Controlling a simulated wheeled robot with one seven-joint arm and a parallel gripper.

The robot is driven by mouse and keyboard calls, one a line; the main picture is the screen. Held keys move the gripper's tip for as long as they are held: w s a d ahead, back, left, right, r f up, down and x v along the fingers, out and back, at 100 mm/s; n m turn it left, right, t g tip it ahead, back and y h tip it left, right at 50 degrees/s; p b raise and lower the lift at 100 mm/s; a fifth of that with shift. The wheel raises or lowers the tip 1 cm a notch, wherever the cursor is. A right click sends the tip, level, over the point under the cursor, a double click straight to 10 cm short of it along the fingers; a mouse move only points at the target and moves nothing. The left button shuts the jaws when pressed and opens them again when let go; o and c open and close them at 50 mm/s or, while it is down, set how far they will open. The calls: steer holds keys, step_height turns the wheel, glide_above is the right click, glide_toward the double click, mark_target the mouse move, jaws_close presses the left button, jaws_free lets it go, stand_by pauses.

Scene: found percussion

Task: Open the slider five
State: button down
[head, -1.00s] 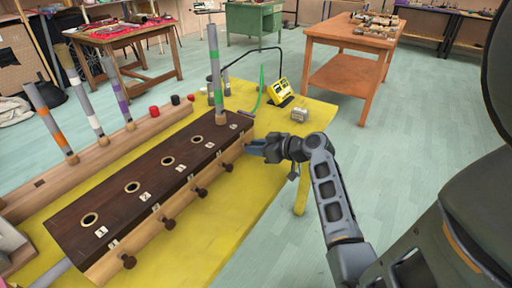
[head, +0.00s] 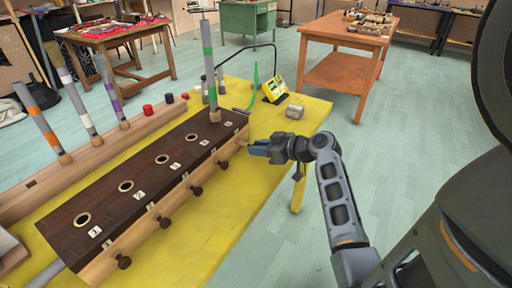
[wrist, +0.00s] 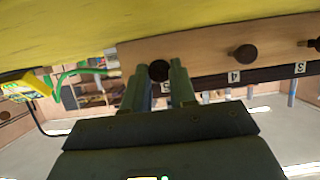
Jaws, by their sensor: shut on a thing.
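The long dark wooden box (head: 150,178) has a pale front board with several dark round knobs and number labels. The knob of slider five (wrist: 159,70) shows in the wrist view between my fingertips, beside a label that my finger partly covers. My gripper (wrist: 161,72) is shut on this knob. In the head view my gripper (head: 256,149) is at the far right end of the box's front. The knob of slider four (wrist: 242,54) stands clear of my fingers. How far slider five is drawn out is hard to tell.
A grey tube with a green band (head: 208,80) stands upright in the box's far hole. A yellow device (head: 276,90) and a metal can (head: 294,112) lie on the yellow table top (head: 245,190). A wooden rack (head: 75,165) with banded tubes is at left.

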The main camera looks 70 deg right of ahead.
steer(key=c, duration=0.9)
jaws_free()
steer(key=shift+c, duration=0.2)
steer(key=v, duration=0.7)
steer(key=shift+s+a+r+b, duration=0.1)
steer(key=shift+s+r+b, duration=0.05)
steer(key=shift+s+b, duration=0.2)
